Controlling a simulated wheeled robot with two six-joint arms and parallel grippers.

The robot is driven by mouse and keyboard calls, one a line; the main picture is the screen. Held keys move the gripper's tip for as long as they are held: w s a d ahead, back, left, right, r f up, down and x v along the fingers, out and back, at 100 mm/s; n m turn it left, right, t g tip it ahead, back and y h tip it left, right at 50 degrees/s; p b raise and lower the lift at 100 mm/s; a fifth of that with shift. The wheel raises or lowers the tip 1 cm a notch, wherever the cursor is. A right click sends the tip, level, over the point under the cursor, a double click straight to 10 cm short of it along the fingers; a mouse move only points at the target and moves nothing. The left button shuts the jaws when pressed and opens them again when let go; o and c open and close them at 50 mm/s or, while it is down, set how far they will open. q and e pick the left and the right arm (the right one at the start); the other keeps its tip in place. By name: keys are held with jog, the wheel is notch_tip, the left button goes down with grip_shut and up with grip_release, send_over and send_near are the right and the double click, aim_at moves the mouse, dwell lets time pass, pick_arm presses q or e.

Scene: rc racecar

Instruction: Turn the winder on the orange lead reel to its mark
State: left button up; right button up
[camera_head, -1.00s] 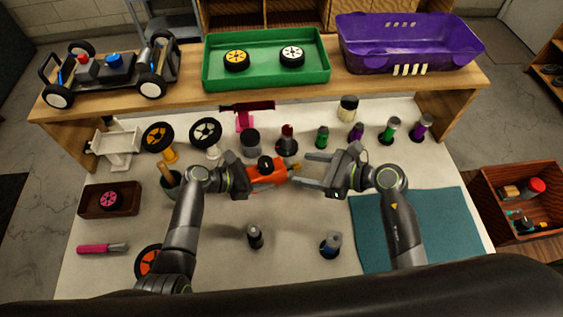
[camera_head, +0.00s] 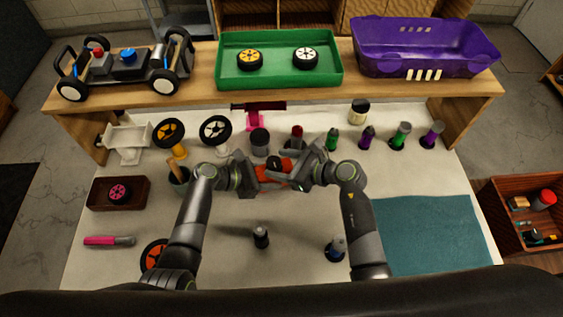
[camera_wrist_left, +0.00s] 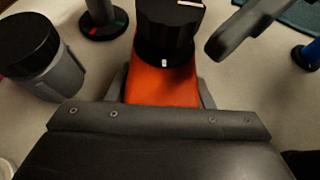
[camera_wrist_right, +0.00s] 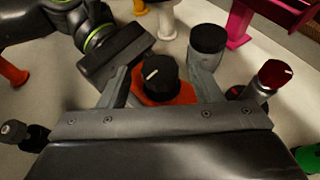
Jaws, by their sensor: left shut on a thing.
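The orange lead reel (camera_head: 270,174) is held above the middle of the table, with its black winder knob (camera_head: 274,161) on top. My left gripper (camera_head: 262,176) is shut on its orange body, which also shows between the fingers in the left wrist view (camera_wrist_left: 163,86). The knob (camera_wrist_left: 166,32) carries a white line on top, and a small white mark shows at its near lower edge. My right gripper (camera_head: 287,170) is open. In the right wrist view its fingers stand on both sides of the knob (camera_wrist_right: 160,76), with gaps visible. Part of the reel is hidden by the grippers.
A dark-capped grey pot (camera_head: 260,142) and a red-topped post (camera_head: 297,138) stand just behind the reel. Several bottles stand further right. A teal mat (camera_head: 430,235) lies at right. A green tray (camera_head: 280,80) and purple bin (camera_head: 425,50) sit on the shelf.

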jog(key=c, duration=1)
jog(key=shift+s+a+m+t+h, duration=0.15)
jog(key=shift+m+t+h, duration=0.25)
jog(key=shift+m+t, duration=0.4)
jog(key=o, duration=1)
jog(key=shift+o, duration=0.2)
jog(key=v, duration=1.2)
jog(key=shift+r, duration=0.1)
